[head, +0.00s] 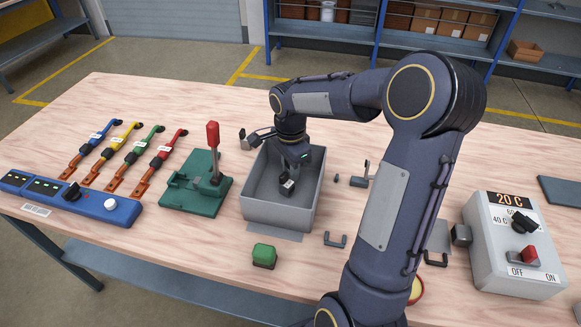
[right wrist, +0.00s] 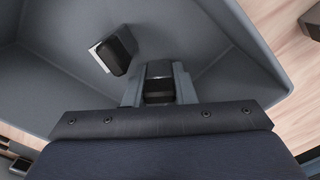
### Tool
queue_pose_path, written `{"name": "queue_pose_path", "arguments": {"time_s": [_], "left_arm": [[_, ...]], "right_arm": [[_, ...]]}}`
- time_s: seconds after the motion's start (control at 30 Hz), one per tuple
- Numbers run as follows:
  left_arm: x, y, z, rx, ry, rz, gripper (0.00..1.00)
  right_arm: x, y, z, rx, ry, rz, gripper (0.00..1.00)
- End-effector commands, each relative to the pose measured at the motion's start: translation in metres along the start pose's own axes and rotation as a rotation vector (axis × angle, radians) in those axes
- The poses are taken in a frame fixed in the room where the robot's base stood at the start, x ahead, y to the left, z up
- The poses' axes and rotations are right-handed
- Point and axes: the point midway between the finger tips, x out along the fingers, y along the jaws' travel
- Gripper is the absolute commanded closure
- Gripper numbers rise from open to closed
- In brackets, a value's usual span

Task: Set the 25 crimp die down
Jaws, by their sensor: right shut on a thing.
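My right gripper (head: 293,168) reaches down into the grey tray (head: 263,213). In the right wrist view its fingers (right wrist: 159,88) are shut on a small dark block, the die (right wrist: 159,71), low over the tray floor. The number on the held die cannot be read. A second dark block with a pale face (right wrist: 120,48) lies in the tray just beyond the fingers, apart from them. In the head view a dark block with a white label (head: 288,187) shows below the gripper; I cannot tell which of the two it is. My left gripper is not in view.
The green press (head: 195,195) with a red handle stands left of the tray. A green button (head: 264,254) is in front. Small brackets (head: 335,240) lie to the right, and a grey control box (head: 510,250) stands at far right. Several coloured-handled tools (head: 160,155) lie left.

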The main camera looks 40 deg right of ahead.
Motion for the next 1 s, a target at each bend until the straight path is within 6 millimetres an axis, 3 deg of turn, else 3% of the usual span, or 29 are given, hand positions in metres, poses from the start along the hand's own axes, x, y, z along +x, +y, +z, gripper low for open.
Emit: {"name": "queue_pose_path", "arguments": {"time_s": [0.17,0.2,0.33,0.73,1.0], "left_arm": [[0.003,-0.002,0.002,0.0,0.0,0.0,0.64],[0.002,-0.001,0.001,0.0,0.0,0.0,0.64],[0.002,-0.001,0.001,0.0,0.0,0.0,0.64],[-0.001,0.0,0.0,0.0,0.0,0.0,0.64],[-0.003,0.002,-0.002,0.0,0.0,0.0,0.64]], "right_arm": [[0.004,0.0,0.0,0.0,0.0,-0.001,1.0],[0.003,0.0,0.0,0.001,0.0,0.0,0.73],[0.003,0.0,0.0,0.001,0.0,0.0,0.56],[-0.006,-0.001,0.0,0.001,0.001,-0.003,0.55],[-0.059,-0.002,0.0,0.0,0.002,-0.007,0.55]]}}
